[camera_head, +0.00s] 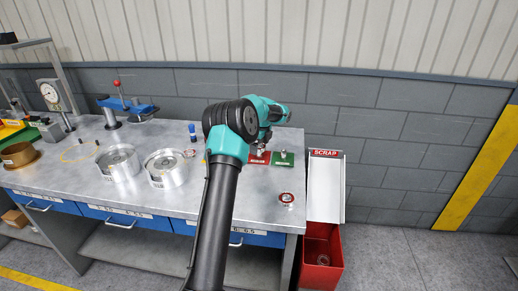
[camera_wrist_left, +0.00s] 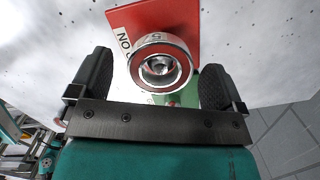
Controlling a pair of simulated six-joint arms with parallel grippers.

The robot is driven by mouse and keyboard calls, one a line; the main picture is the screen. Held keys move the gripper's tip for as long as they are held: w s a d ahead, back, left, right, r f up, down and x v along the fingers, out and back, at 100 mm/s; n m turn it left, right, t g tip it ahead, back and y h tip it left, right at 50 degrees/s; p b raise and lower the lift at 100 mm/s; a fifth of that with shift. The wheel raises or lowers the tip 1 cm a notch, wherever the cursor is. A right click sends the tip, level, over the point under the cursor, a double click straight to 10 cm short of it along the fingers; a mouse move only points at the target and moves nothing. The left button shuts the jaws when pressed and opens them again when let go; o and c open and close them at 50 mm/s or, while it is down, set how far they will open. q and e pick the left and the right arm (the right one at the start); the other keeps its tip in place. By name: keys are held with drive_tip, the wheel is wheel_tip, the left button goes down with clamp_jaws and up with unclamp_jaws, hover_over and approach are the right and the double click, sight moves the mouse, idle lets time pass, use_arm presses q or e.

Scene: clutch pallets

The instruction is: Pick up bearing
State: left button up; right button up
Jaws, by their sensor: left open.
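In the left wrist view a bearing (camera_wrist_left: 177,47), a silver ring with a red face and a shiny centre, sits between my left gripper's fingers (camera_wrist_left: 157,84). It overlaps a red plate (camera_wrist_left: 182,17) lettered "NO", and part of a green plate (camera_wrist_left: 188,95) shows below it. The two black fingers are open, with gaps on both sides of the ring. In the head view my left gripper (camera_head: 264,136) is mostly hidden behind its wrist, just above the red plate (camera_head: 258,158) and beside the green plate (camera_head: 284,158). My right gripper is not in view.
A small round red-and-silver part (camera_head: 287,198) lies near the bench's right front. Two metal cylinders (camera_head: 166,169) stand left of my arm, with a blue press (camera_head: 125,106) behind. A red scrap bin (camera_head: 322,270) is right of the bench. A small blue object (camera_head: 192,133) stands at the back.

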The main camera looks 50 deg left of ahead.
use_arm(q)
drive_tip(key=c, duration=1.2)
drive_tip(key=shift+r, duration=0.1)
drive_tip(key=shift+r, duration=1.6)
drive_tip(key=shift+s+d+r, duration=0.1)
drive_tip(key=shift+r, duration=0.05)
drive_tip(key=s+d, duration=0.3)
drive_tip(key=d, duration=0.1)
drive_tip(key=s+d+r, duration=0.1)
drive_tip(key=s+d, duration=0.6)
drive_tip(key=shift+s+d+r, duration=0.2)
drive_tip(key=shift+d, duration=0.2)
